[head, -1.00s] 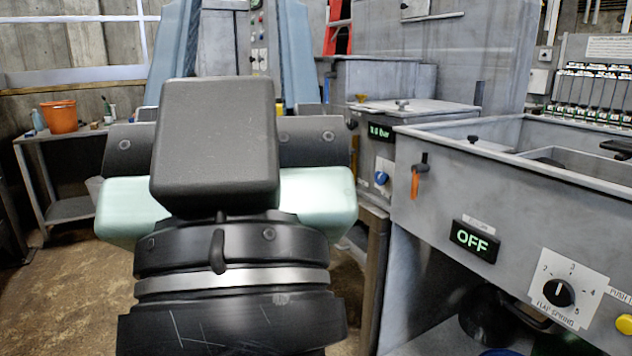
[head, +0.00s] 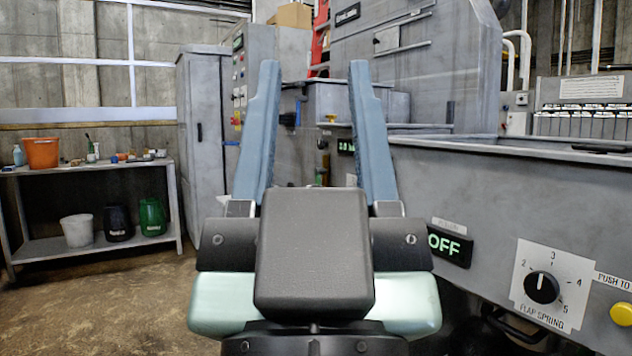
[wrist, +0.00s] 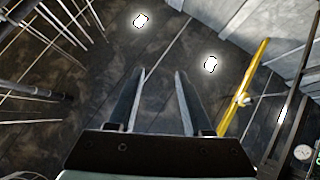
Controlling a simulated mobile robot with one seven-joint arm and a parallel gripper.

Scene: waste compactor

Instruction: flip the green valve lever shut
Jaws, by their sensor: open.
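My gripper (head: 314,68) is open and empty in the head view, its two blue fingers pointing up and standing well apart. In the wrist view my gripper (wrist: 158,73) also shows its fingers apart with nothing between them. I cannot make out a green valve lever in either current view. My gripper and arm cover part of the machine front around the small green pressure display (head: 346,146), so a lever there may be hidden.
A shelf (head: 60,245) with an orange bucket (head: 41,153) is far left. The floor (head: 110,300) at left is clear.

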